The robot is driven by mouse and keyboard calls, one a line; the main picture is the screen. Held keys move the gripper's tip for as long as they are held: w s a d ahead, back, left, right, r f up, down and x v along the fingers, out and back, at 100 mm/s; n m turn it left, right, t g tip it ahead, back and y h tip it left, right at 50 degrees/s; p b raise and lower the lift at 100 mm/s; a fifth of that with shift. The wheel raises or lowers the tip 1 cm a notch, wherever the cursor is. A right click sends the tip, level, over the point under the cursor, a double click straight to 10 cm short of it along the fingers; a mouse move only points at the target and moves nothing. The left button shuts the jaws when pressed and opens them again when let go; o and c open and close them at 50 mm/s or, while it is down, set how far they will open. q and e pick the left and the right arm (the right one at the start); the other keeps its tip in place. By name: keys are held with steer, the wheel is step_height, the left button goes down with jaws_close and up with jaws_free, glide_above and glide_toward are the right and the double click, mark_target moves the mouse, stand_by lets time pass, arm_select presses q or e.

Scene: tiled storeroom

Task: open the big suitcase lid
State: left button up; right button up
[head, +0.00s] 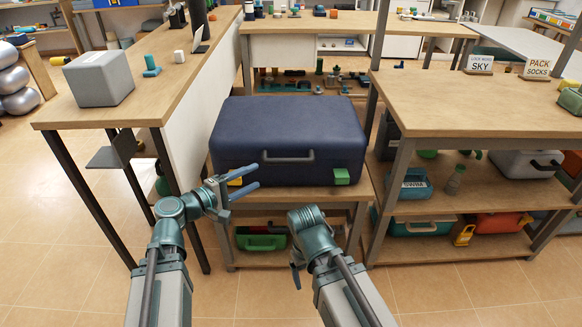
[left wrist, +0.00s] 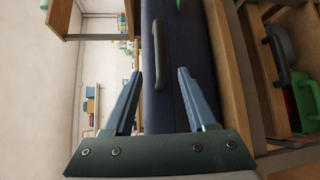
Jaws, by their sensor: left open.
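The big dark blue suitcase (head: 287,125) lies shut on a low wooden stand, its grey handle (head: 287,157) on the near side. A green latch (head: 341,177) is at its right front and a yellow latch (head: 235,181) at its left front, partly behind my gripper. My left gripper (head: 257,177) is open and empty, in front of the suitcase's left front. In the left wrist view, the open fingers (left wrist: 159,72) point along the suitcase (left wrist: 185,45), with the handle (left wrist: 159,55) beyond them. My right gripper (head: 296,276) hangs low before the stand; its jaws are unclear.
A table with a grey box (head: 98,78) stands at the left. A shelf table (head: 470,105) with signs stands at the right, close to the suitcase. A green case (head: 262,241) lies under the suitcase on the stand's lower shelf. The tiled floor in front is clear.

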mark_target(283, 164)
arm_select(q)
steer(key=b+x, duration=0.1)
steer(key=x, duration=1.2)
steer(key=shift+w+d+b, duration=0.2)
steer(key=shift+d+b, duration=0.1)
steer(key=shift+b, duration=0.1)
jaws_close()
stand_by(0.8)
